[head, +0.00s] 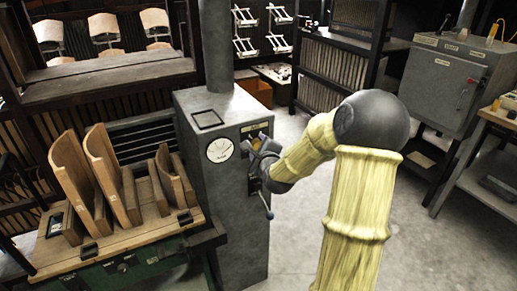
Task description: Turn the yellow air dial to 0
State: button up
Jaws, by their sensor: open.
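A grey cabinet (228,232) stands in the middle of the head view, with a round white gauge (220,150) on its front left face. My gripper (257,160) is open at that face, right of the gauge. It is small and dark in the view, and I cannot tell whether it touches anything. The dial's setting does not show.
A lever with a bluish knob (269,215) sticks out below my gripper. A wooden bench (110,248) with curved wooden pieces stands close on the left. Another grey cabinet (440,85) and a side table (480,170) stand at right. Floor is clear right of the cabinet.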

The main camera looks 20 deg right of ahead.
jog(key=shift+w, duration=0.15)
jog(key=c, duration=1)
jog(key=shift+o, duration=0.2)
